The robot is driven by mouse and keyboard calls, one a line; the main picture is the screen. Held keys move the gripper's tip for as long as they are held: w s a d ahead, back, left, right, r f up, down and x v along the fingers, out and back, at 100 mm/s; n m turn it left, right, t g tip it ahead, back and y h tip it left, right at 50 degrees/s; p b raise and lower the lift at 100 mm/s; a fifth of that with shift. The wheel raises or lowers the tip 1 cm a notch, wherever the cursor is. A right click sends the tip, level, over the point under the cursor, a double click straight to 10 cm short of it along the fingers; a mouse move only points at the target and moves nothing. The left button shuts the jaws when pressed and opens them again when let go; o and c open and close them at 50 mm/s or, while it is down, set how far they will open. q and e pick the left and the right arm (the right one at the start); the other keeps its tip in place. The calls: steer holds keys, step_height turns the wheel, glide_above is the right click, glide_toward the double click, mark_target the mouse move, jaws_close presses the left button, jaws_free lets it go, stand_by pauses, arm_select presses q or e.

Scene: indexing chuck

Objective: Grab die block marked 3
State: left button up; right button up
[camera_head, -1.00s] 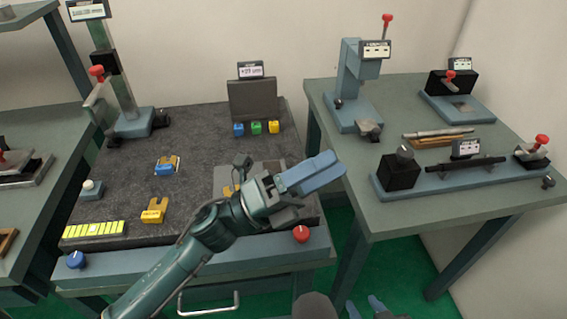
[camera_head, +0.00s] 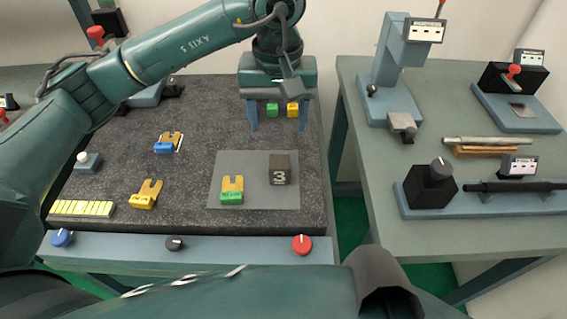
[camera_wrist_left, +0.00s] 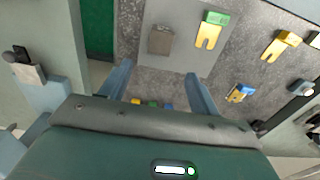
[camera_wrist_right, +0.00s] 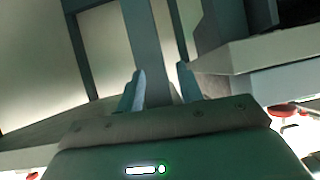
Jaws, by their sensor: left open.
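The dark die block marked 3 (camera_head: 280,170) sits on the right part of a grey plate (camera_head: 252,200) on the bench.
Yellow (camera_head: 147,194) and blue-ended (camera_head: 168,142) fork pieces lie further left. Small green (camera_head: 272,109) and yellow (camera_head: 293,110) blocks sit near my left fingers. Knobs line the front edge.

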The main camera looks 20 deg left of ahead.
mark_target(279, 162)
arm_select(q)
step_height(279, 162, down, 6)
steer(key=shift+s+f+p, duration=0.1)
steer(key=shift+s+p, duration=0.05)
steer(key=shift+p, duration=0.2)
steer(key=f, duration=0.2)
steer(key=f+p, duration=0.1)
steer(key=f, duration=0.1)
steer(key=shift+s+d+f, duration=0.1)
steer(key=shift+s+d, duration=0.05)
steer(key=shift+s, duration=0.25)
steer(key=shift+f, duration=0.55)
steer(key=shift+c, duration=0.5)
steer(key=shift+w+r, duration=0.1)
jaws_close()
